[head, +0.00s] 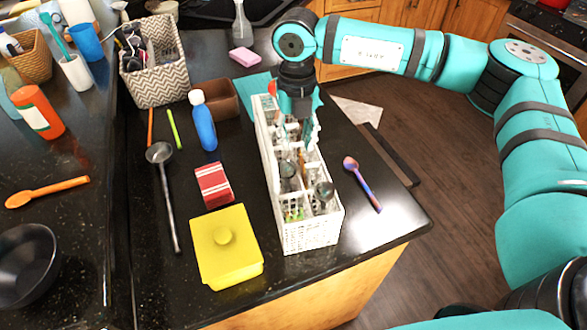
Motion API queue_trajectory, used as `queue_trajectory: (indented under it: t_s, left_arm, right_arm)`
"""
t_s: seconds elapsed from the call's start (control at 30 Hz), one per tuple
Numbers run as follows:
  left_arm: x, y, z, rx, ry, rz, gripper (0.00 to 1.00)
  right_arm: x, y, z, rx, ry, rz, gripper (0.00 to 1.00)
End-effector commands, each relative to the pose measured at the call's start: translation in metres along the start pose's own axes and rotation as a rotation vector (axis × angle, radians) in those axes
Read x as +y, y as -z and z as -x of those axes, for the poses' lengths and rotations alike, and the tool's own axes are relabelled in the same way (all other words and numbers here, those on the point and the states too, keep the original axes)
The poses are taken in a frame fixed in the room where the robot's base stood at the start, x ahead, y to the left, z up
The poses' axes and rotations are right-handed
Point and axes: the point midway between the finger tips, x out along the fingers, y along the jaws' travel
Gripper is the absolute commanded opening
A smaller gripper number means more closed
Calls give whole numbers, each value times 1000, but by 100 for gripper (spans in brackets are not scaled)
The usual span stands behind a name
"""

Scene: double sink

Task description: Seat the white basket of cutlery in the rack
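The long white basket (310,234) stands upright on the dark counter, with its slatted end toward me. Spoons and other cutlery (289,170) stick up from its compartments. My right gripper (300,122) points straight down over the far half of the basket, among the cutlery tops. Its fingertips are too small and too covered to show whether they are open or shut, or whether they touch the basket's handle. My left gripper is not in view. I cannot make out a rack in this view.
Left of the basket are a yellow lidded box (228,250), a red striped box (214,185), a blue bottle (203,122) and a ladle (166,195). A purple spoon (363,184) lies to its right, near the counter edge. A chevron bin (153,70) stands at the back left.

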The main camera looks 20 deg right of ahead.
Motion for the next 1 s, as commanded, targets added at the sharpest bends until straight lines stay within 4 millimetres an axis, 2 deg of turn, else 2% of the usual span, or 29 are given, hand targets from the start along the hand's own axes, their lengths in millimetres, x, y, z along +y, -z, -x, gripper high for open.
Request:
queue_trajectory:
  t_s: [0.13,0.3,0.5,0.63,0.93,1.0]
  left_arm:
    - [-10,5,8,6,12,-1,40]
    - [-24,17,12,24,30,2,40]
    - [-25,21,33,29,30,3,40]
    - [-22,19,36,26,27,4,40]
    - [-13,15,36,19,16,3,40]
    - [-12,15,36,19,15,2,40]
  right_arm:
    - [0,0,-20,2,1,0,31]
    - [1,1,-30,2,0,1,31]
    - [5,6,-54,3,2,2,31]
    - [5,5,-73,1,0,0,31]
    - [6,4,-81,-1,-1,1,31]
    - [6,4,-80,-1,-1,1,23]
